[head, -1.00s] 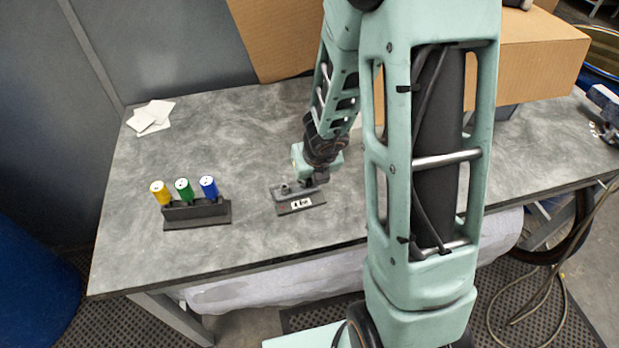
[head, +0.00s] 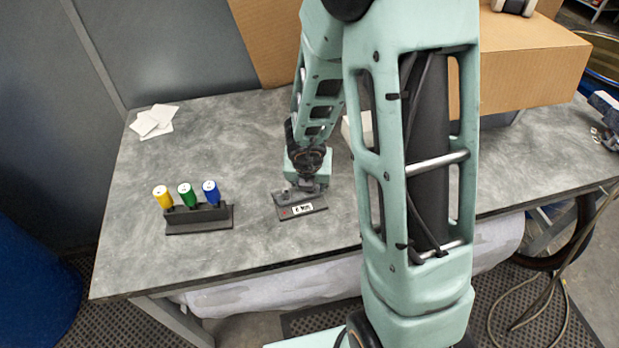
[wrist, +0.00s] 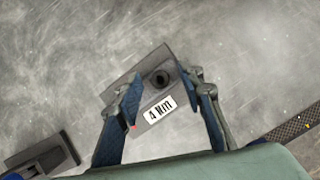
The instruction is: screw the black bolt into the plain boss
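A grey block (head: 315,207) with a white label lies on the table; in the wrist view the label reads "4 Nm" on the block (wrist: 150,120). A red mark (wrist: 134,127) shows by the label. A dark round piece with a black centre (wrist: 161,78) stands on the block; I cannot tell whether this is the black bolt or an empty boss. A grey raised boss (head: 281,193) shows at the block's left in the head view. In the head view my gripper (head: 309,187) hides the block's back right.
A dark rack (head: 200,217) with yellow, green and blue-topped tools stands left of the block; its edge shows in the wrist view (wrist: 35,158). White squares (head: 153,120) lie at the back left. A cardboard box (head: 530,62) stands at the back right. The table between is clear.

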